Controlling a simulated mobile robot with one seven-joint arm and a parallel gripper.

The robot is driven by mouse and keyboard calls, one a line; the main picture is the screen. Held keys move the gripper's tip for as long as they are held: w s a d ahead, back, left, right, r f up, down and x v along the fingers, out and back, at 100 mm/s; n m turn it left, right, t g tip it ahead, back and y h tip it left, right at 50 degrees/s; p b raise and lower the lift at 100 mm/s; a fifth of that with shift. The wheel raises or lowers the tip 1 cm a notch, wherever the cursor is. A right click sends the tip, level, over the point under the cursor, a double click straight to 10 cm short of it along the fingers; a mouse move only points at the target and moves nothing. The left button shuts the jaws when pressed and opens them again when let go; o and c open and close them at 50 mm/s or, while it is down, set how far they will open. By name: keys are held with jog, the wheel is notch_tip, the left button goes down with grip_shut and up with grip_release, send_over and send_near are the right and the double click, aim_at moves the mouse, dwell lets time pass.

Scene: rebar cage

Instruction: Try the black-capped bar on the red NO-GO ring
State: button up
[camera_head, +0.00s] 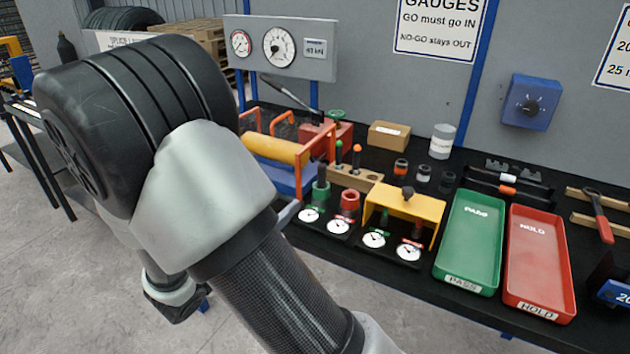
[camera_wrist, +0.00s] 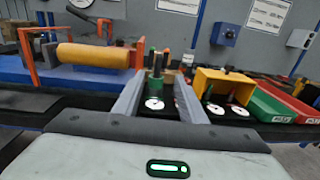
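The black-capped bar (camera_head: 322,172) stands upright in the green ring (camera_head: 321,194), behind a small white dial. In the wrist view the bar (camera_wrist: 157,64) shows between and beyond the fingertips, above the green ring (camera_wrist: 155,84). The red NO-GO ring (camera_head: 349,201) stands just right of the green one and looks empty. In the wrist view my right finger mostly hides it. My gripper (camera_wrist: 160,80) is open, its two fingers apart with nothing visibly held.
A yellow cover (camera_head: 405,207) stands over another dial pair to the right. A wooden block (camera_head: 354,178) with green- and orange-capped bars is behind. An orange-framed roller rig (camera_head: 285,150) is left. Green PASS (camera_head: 471,240) and red HOLD (camera_head: 540,262) trays lie right.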

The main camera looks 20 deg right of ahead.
aim_at(319, 171)
jog(key=b+x, duration=0.2)
jog(key=x, duration=1.5)
jog(key=shift+w+f, duration=0.1)
jog(key=shift+w, duration=0.15)
grip_shut()
